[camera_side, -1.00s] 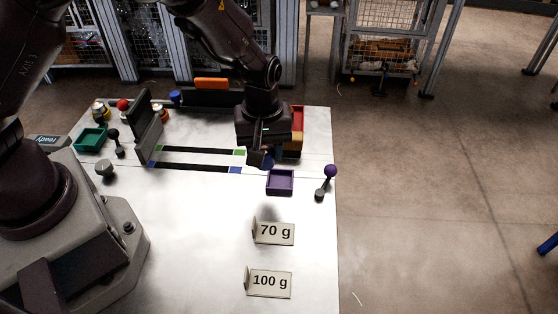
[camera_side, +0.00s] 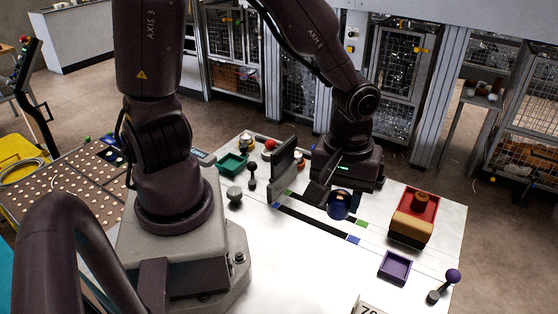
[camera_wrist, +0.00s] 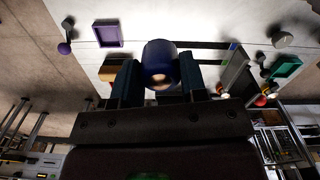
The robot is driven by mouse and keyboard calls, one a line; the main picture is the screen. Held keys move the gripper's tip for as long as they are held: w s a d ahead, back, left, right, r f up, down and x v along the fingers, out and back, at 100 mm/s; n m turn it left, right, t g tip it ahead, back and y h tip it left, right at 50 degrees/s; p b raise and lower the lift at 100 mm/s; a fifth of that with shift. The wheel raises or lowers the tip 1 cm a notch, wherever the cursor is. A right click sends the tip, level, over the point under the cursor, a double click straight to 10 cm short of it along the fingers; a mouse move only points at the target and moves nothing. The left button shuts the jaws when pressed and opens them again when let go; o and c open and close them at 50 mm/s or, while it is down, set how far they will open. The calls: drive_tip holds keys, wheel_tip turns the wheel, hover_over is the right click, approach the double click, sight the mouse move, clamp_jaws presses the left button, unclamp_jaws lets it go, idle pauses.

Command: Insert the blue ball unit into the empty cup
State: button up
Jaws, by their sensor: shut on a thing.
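My gripper (camera_wrist: 160,84) is shut on the blue ball unit (camera_wrist: 159,55), which sits between the two fingers and shows a pale spot at its near end. In the side view the blue unit (camera_side: 341,206) hangs under my gripper, above the dark strips, apart from the table as far as I can tell. Small cup-like units stand at the back: a white-topped one (camera_side: 246,141), a red-balled one (camera_side: 270,146) and a pale-orange one (camera_side: 299,160) partly behind a dark upright panel. I cannot tell which cup is empty.
The dark upright panel (camera_side: 284,172) stands left of my gripper. A red-and-tan box (camera_side: 413,220) stands to its right. A purple tray (camera_side: 395,281), a purple-knobbed piece (camera_side: 452,276) and a green tray (camera_side: 233,173) are nearby.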

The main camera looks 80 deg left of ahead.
drive_tip(key=shift+w+a+r, duration=0.1)
drive_tip(key=shift+a+r, duration=0.5)
drive_tip(key=shift+r, duration=0.3)
drive_tip(key=s+a+n, duration=0.1)
drive_tip(key=a+n, duration=0.6)
drive_tip(key=a, duration=1)
drive_tip(key=s+a+n, duration=0.6)
drive_tip(key=s+a, duration=0.4)
drive_tip(key=a, duration=0.2)
drive_tip(key=shift+n, duration=0.3)
drive_tip(key=w+a+f, duration=0.2)
drive_tip(key=a+f, duration=0.2)
drive_tip(key=f, duration=0.1)
drive_tip(key=w+a+f, duration=0.2)
drive_tip(key=a+f, duration=0.1)
drive_tip(key=f, duration=0.2)
drive_tip(key=w+a+f, duration=0.3)
drive_tip(key=a+f, duration=0.1)
drive_tip(key=shift+w+a+f, duration=0.1)
drive_tip(key=shift+a+f, duration=0.2)
drive_tip(key=shift+f, duration=0.1)
drive_tip(key=shift+w+a+f, duration=0.1)
drive_tip(key=shift+a+f, duration=0.05)
drive_tip(key=shift+f, duration=1.6)
